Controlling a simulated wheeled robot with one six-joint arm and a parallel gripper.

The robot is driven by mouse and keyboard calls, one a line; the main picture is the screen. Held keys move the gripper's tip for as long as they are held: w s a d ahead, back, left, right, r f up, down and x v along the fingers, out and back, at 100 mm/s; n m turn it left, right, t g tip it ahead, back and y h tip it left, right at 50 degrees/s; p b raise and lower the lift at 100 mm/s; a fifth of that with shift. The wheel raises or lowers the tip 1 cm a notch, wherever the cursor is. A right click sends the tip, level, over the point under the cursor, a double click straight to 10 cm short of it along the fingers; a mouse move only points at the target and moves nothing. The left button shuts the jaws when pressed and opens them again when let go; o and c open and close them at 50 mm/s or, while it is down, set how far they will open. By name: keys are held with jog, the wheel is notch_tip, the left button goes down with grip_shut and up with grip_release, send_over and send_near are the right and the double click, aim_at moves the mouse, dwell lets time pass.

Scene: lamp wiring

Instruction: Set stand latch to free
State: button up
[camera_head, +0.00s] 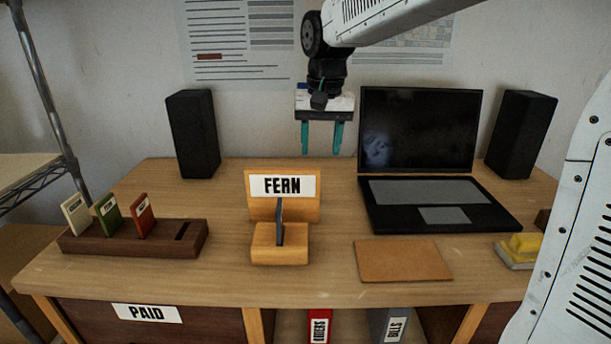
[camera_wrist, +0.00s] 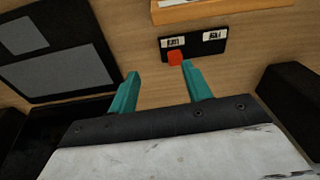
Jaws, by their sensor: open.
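The wooden stand with the FERN label (camera_head: 262,208) is on the middle of the desk. A slim dark upright piece (camera_head: 280,222) is in front of its back board. In the wrist view, the stand's wooden edge (camera_wrist: 225,13) shows at the top. Beside it is a black latch plate (camera_wrist: 205,53) with two small white labels, too small to read. A red slider (camera_wrist: 175,58) sits at the plate's left end, by the left label. My gripper (camera_head: 321,150) is open and empty above the back of the desk; its teal fingertips (camera_wrist: 160,72) appear near the slider in the wrist view.
The open laptop (camera_head: 440,217) is right of the stand, between black speakers (camera_head: 193,135) and (camera_head: 520,135). A dark holder (camera_head: 85,240) with colored cards is at left. A brown mat (camera_head: 400,261) and a yellow sponge-like thing (camera_head: 524,246) are at front right.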

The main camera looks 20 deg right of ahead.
jog(key=shift+m+g, duration=0.4)
jog(key=shift+g, duration=0.2)
jog(key=w+f, duration=0.1)
jog(key=w+a+f, duration=0.1)
jog(key=w, duration=0.3)
jog(key=shift+w+a+f, duration=0.25)
jog(key=shift+f, duration=4.1)
